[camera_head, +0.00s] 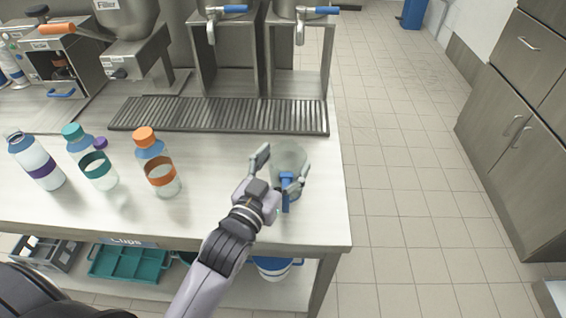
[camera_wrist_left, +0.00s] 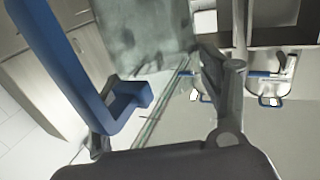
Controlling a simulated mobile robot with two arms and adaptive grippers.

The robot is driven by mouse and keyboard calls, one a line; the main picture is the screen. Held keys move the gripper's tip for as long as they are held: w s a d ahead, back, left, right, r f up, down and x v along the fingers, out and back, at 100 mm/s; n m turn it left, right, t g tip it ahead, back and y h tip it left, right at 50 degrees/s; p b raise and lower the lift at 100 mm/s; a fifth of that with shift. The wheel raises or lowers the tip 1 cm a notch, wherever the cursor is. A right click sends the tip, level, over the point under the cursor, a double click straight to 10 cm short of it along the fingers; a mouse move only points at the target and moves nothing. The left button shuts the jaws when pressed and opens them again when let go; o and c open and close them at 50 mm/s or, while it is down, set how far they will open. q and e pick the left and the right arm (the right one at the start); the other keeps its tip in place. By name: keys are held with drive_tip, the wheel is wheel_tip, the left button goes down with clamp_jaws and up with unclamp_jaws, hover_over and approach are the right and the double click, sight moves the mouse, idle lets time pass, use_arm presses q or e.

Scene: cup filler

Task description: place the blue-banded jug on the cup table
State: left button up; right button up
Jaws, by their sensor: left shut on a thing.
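A clear jug (camera_head: 289,157) with a blue handle (camera_head: 287,180) is at the right end of the steel counter, near its front edge. My left gripper (camera_head: 279,172) reaches in from the front and is shut on the jug, its fingers about the jug's near side by the handle. In the left wrist view the blue handle (camera_wrist_left: 65,70) looms large at the left, and the clear wall of the jug (camera_wrist_left: 145,35) shows beyond the fingers. I cannot tell whether the jug's base touches the counter. No blue band is clear on it. My right gripper is not in view.
The steel counter (camera_head: 225,205) bears three bottles with purple, teal and orange bands (camera_head: 162,174) at the left. A drip grate (camera_head: 220,115) and dispensers stand behind. A shelf below holds a teal crate (camera_head: 130,262) and a blue-and-white container (camera_head: 274,267). Open tiled floor lies right.

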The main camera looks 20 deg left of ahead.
use_arm(q)
drive_tip(key=o, duration=2)
drive_tip(key=shift+f, duration=0.1)
drive_tip(key=shift+c, duration=0.2)
drive_tip(key=shift+r, duration=0.2)
drive_tip(key=shift+s+f, duration=0.15)
drive_tip(key=shift+s, duration=0.15)
drive_tip(key=s+a, duration=0.1)
drive_tip(key=s, duration=1)
drive_tip(key=shift+s+a, duration=0.15)
drive_tip(key=shift+a, duration=0.1)
